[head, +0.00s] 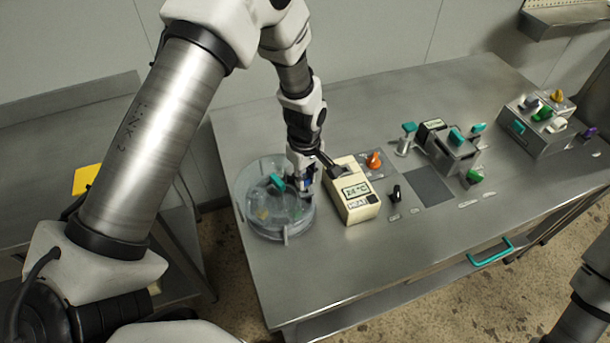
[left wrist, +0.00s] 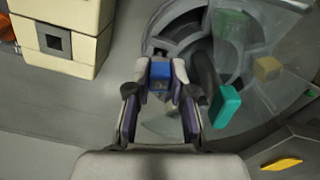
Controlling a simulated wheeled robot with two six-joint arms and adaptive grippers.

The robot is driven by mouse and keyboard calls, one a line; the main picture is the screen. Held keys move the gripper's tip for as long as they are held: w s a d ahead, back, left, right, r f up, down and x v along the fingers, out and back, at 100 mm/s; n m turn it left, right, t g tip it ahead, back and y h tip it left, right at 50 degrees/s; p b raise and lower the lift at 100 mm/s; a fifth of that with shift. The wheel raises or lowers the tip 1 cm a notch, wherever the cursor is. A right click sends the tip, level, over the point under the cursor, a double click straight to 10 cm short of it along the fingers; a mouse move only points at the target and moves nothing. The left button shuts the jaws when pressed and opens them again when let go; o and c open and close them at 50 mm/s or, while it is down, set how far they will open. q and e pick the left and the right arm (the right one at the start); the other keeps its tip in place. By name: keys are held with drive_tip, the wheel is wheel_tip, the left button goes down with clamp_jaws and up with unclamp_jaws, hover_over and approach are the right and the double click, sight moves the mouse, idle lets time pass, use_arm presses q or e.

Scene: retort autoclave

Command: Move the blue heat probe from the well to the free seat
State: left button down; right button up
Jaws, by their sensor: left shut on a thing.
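My left gripper (head: 305,183) points down at the right side of a round, clear-walled grey vessel (head: 285,238), beside the cream heat unit. In the left wrist view my left gripper (left wrist: 160,78) is shut on the blue heat probe (left wrist: 160,71), whose blue top sits between the fingertips. The probe's lower part is hidden, so I cannot tell whether it is seated or held above. The vessel (left wrist: 182,28) has curved compartments. A teal handle (left wrist: 225,105) stands beside the gripper, also visible in the head view (head: 277,182). My right gripper is out of view.
The cream heat unit (head: 345,180) with a display stands close to the gripper's right. Yellow (left wrist: 267,68) and green (left wrist: 231,25) pieces lie in the vessel. Farther right are a clamp fixture (head: 452,152) and a metal box with coloured knobs (head: 530,130).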

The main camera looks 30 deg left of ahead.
use_arm(q)
drive_tip(key=shift+f, duration=0.35)
drive_tip(key=shift+f, duration=0.25)
idle(0.6)
drive_tip(key=shift+f, duration=0.3)
drive_tip(key=shift+f, duration=0.15)
idle(0.4)
drive_tip(key=c, duration=0.6)
unclamp_jaws()
drive_tip(key=shift+c, duration=0.2)
drive_tip(key=shift+o, duration=0.4)
drive_tip(key=shift+w+d, duration=0.1)
